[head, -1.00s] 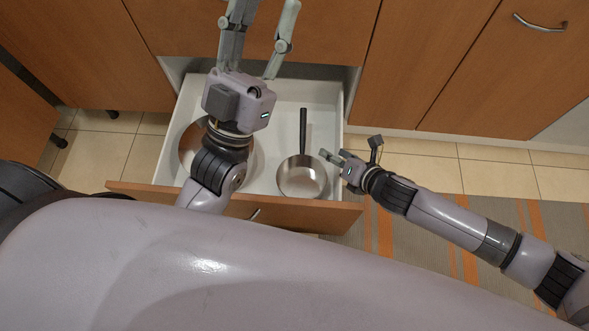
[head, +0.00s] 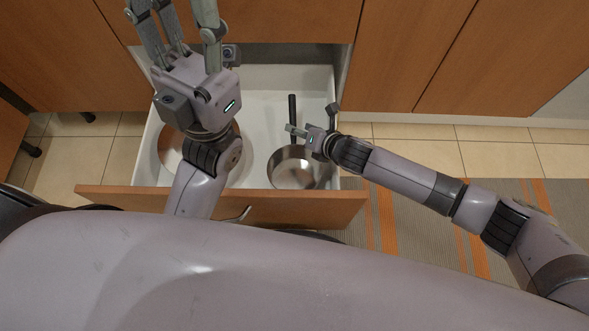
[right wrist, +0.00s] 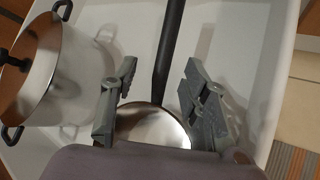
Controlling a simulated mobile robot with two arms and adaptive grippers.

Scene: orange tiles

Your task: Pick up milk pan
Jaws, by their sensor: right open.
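The milk pan (head: 291,171) is a small steel pan with a long dark handle (head: 292,112). It sits in the right part of the open drawer, handle toward the cabinet. In the right wrist view the pan (right wrist: 150,128) is partly hidden by my wrist and fingers, and its handle (right wrist: 170,45) runs up between the fingers. My right gripper (head: 312,119) is open, just over the right side of the pan near the handle's base; it also shows in the right wrist view (right wrist: 160,70). My left gripper (head: 175,12) is open and empty, raised over the drawer's left side.
The white drawer (head: 262,95) stands open, with a wooden front (head: 310,207). A larger pot (right wrist: 72,78) with dark handles is left of the milk pan, partly behind my left arm in the head view. Wooden cabinets (head: 480,60) border the back. A striped rug (head: 400,215) lies right.

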